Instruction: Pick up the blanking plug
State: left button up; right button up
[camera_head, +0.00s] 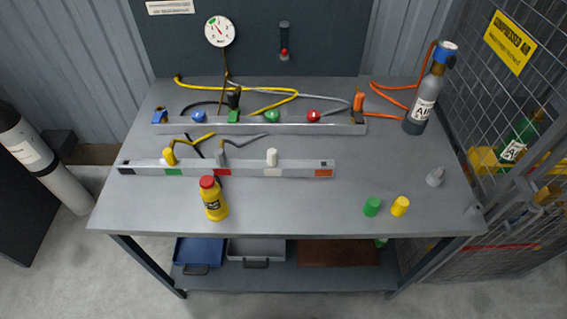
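No label marks a blanking plug, and I cannot tell for sure which small part it is. A short green cylinder (372,206) and a short yellow cylinder (400,205) stand side by side near the front right edge. A white plug-like piece (272,157) stands upright on the front rail (245,170). Neither of my grippers shows in the head view.
The grey bench (300,212) carries a rear rail (290,128) with coloured fittings and hoses. A red-capped yellow bottle (213,200) stands front left of centre. A dark cylinder (420,110) stands back right, near the mesh cage (500,120). The front middle is clear.

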aim_at(272, 155)
jog(key=z, duration=1.7)
jog(key=k+j, duration=0.35)
jog(key=j, duration=0.15)
jog(key=k+j, duration=0.35)
jog(key=j, duration=0.15)
